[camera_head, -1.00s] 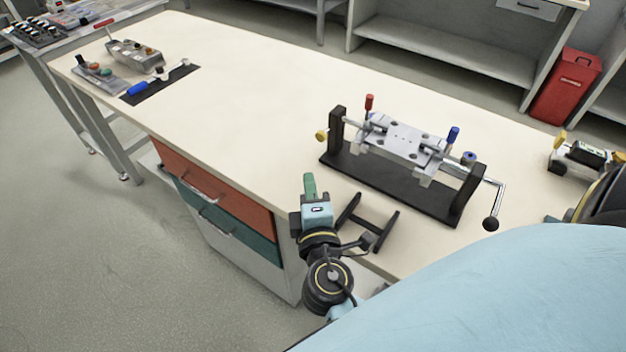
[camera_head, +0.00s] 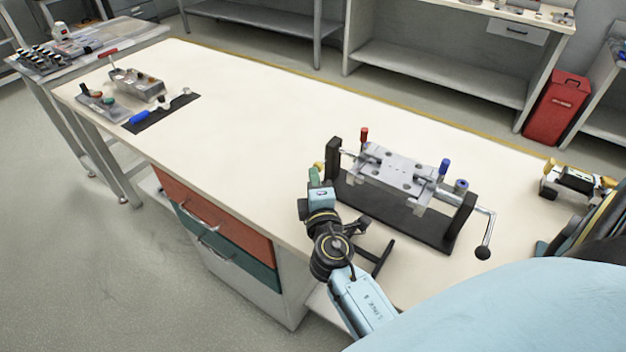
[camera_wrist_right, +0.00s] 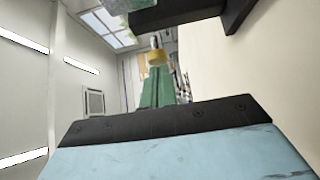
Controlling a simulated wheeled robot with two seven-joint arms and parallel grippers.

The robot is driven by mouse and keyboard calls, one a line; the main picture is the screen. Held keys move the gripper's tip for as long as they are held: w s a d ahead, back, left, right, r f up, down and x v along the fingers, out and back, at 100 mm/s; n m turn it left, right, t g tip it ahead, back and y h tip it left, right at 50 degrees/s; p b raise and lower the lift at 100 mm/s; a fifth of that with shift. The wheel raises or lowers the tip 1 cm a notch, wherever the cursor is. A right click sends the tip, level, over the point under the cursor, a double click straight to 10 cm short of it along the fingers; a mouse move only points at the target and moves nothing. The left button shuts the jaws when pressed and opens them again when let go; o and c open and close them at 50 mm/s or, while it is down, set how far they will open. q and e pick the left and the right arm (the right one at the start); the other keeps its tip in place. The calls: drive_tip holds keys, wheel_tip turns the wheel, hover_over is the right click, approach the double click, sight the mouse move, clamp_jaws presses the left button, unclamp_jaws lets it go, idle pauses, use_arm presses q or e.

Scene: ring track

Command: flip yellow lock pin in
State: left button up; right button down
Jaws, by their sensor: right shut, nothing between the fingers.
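The yellow lock pin knob (camera_head: 319,167) sits at the left post of the black-framed fixture (camera_head: 390,208), mostly hidden behind my gripper. In the right wrist view the yellow knob (camera_wrist_right: 155,57) shows just beyond my green fingertips, with a pale metal end above it. My right gripper (camera_head: 314,178) is shut and empty, its fingers pointing at the knob. The right wrist view also shows the fingers (camera_wrist_right: 158,90) together. I cannot tell whether they touch the knob. My left gripper is not in view.
The fixture carries a grey plate (camera_head: 395,168), a red-handled clamp (camera_head: 364,136), a blue-handled clamp (camera_head: 444,168) and a crank with a black ball (camera_head: 483,252). The table's middle (camera_head: 250,120) is clear.

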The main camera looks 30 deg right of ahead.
drive_tip(key=shift+d, duration=0.1)
drive_tip(key=shift+w+d, duration=0.2)
drive_tip(key=shift+d, duration=0.3)
drive_tip(key=shift+w+d, duration=0.2)
drive_tip(key=shift+d, duration=0.25)
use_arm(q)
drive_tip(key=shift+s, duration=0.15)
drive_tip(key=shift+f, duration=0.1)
use_arm(e)
drive_tip(key=shift+s, duration=0.15)
drive_tip(key=shift+s+a, duration=0.2)
drive_tip(key=shift+s, duration=0.1)
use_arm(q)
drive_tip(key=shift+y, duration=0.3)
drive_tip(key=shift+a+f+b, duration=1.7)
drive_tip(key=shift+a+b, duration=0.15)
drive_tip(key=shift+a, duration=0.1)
use_arm(e)
drive_tip(key=v, duration=1.2)
drive_tip(key=shift+s+a, duration=0.2)
drive_tip(key=shift+a, duration=0.1)
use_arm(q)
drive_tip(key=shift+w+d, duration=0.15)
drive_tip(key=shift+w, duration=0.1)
use_arm(e)
drive_tip(key=shift+r, duration=0.1)
